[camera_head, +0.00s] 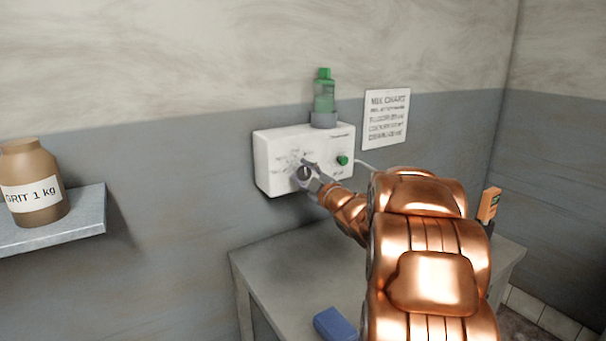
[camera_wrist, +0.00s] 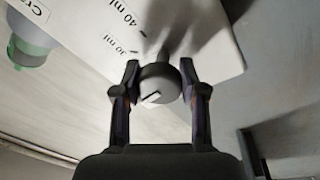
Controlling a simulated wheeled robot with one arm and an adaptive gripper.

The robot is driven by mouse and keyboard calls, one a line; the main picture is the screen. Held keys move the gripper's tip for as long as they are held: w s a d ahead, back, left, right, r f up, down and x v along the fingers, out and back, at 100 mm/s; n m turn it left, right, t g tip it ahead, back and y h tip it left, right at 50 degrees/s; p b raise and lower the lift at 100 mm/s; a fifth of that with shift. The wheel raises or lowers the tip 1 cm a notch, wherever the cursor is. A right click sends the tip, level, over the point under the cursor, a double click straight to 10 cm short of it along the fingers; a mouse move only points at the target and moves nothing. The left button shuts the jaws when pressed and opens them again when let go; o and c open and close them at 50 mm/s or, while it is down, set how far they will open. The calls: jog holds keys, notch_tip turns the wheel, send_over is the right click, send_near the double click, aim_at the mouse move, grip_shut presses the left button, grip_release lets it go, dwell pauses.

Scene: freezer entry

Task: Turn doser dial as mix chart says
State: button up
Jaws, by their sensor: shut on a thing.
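The doser (camera_head: 270,150) is a white box on the wall with a green bottle (camera_head: 324,95) on top and a green button (camera_head: 342,160). Its dark round dial (camera_head: 304,174) is on the front face. In the wrist view the dial (camera_wrist: 159,85) sits between the two fingers of my gripper (camera_wrist: 160,95), which is shut on it. Labels reading 30 ml and 40 ml show on the doser face (camera_wrist: 95,30); other labels are hidden or cut off. The mix chart (camera_head: 386,118) hangs right of the doser; its lines are too small to read.
A grey table (camera_head: 275,262) stands below the doser with a blue block (camera_head: 334,325) on it. A shelf (camera_head: 60,232) at left holds a brown jar (camera_head: 35,185) labelled GRIT 1 kg. An orange device (camera_head: 489,203) shows at right behind my arm.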

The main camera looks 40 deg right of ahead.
jog(key=m+h+p, duration=0.1)
jog(key=m, duration=0.5)
jog(key=shift+r, duration=0.1)
jog(key=m+h, duration=0.1)
jog(key=m, duration=0.4)
jog(key=shift+g, duration=0.3)
jog(key=m, duration=0.3)
jog(key=m+h+b, duration=0.1)
jog(key=m, duration=0.2)
jog(key=shift+a+f+g, duration=0.1)
jog(key=shift+f+g, duration=0.1)
jog(key=shift+g, duration=0.2)
jog(key=shift+m+g+b, duration=0.3)
jog(key=shift+m+b, duration=0.85)
jog(key=shift+m, duration=1.05)
jog(key=shift+r, duration=0.1)
jog(key=o, duration=1.2)
jog(key=shift+c, duration=0.2)
jog(key=shift+s, duration=0.15)
